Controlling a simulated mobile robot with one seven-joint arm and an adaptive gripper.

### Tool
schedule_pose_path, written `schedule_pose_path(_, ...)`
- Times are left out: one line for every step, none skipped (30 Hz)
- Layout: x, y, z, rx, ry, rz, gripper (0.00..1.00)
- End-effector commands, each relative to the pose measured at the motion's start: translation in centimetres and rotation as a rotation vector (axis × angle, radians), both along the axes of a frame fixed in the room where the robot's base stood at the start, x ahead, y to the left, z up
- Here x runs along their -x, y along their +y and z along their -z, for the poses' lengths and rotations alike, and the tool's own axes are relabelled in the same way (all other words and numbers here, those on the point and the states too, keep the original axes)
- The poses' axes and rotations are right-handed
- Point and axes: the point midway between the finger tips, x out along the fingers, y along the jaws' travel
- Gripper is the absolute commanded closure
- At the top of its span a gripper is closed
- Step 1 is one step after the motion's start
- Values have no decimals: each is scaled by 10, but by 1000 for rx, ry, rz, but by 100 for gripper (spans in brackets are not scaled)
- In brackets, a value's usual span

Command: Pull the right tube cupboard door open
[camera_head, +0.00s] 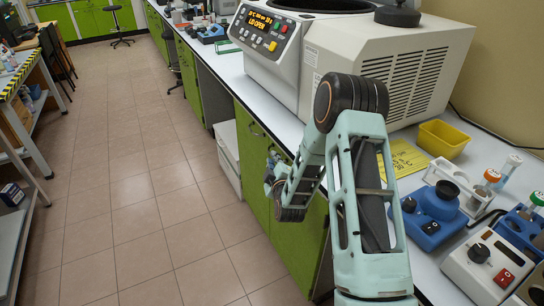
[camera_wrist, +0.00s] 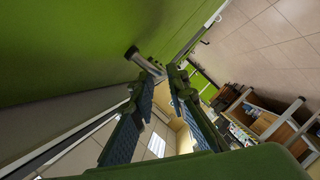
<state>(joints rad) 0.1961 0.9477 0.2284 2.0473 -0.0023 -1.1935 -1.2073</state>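The green tube cupboard is under the white counter in the head view. Its right door (camera_head: 300,228) is partly covered by my arm and looks closed; a dark handle (camera_head: 284,154) shows near its top. My gripper (camera_head: 270,178) is in front of the doors, mostly hidden behind my arm. In the wrist view a green panel (camera_wrist: 60,45) fills the upper left, with a metal bar handle (camera_wrist: 145,61) standing out from it. My gripper (camera_wrist: 162,75) has its two blue-padded fingers apart, with the handle's end at the fingertips. I cannot tell whether they touch.
A large centrifuge (camera_head: 390,70) stands on the counter (camera_head: 222,66) above the cupboard. A yellow bin (camera_head: 443,139) and small lab devices sit beside my arm. The tiled floor (camera_head: 130,190) in front is clear. A shelf unit (camera_head: 22,150) stands at the left.

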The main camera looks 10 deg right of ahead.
Motion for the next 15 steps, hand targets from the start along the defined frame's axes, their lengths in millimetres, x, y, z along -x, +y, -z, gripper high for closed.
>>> schedule_pose_path(-8, -1, 2, -1, -1, 1, 86)
schedule_pose_path(-12, 0, 2, -2, -1, 1, 86)
schedule_pose_path(-16, 0, 4, -2, -1, 0, 86)
schedule_pose_path(-19, 0, 5, -2, -1, 0, 86)
schedule_pose_path(-22, 0, 5, -2, 0, -1, 86)
schedule_pose_path(-25, 0, 6, -1, -1, -1, 86)
schedule_pose_path(-27, 0, 6, -1, -1, 0, 86)
schedule_pose_path(-28, 0, 6, -1, -1, 0, 86)
schedule_pose_path(-30, 0, 6, 0, -1, -1, 86)
schedule_pose_path(-31, 0, 7, 0, 1, -1, 86)
schedule_pose_path(-31, 0, 7, 0, 1, -1, 86)
schedule_pose_path(-32, 0, 7, 0, 1, -1, 86)
schedule_pose_path(-32, 0, 7, 0, 1, -1, 86)
schedule_pose_path(-32, 0, 7, 0, 1, -1, 86)
schedule_pose_path(-32, 0, 7, 0, 1, -1, 86)
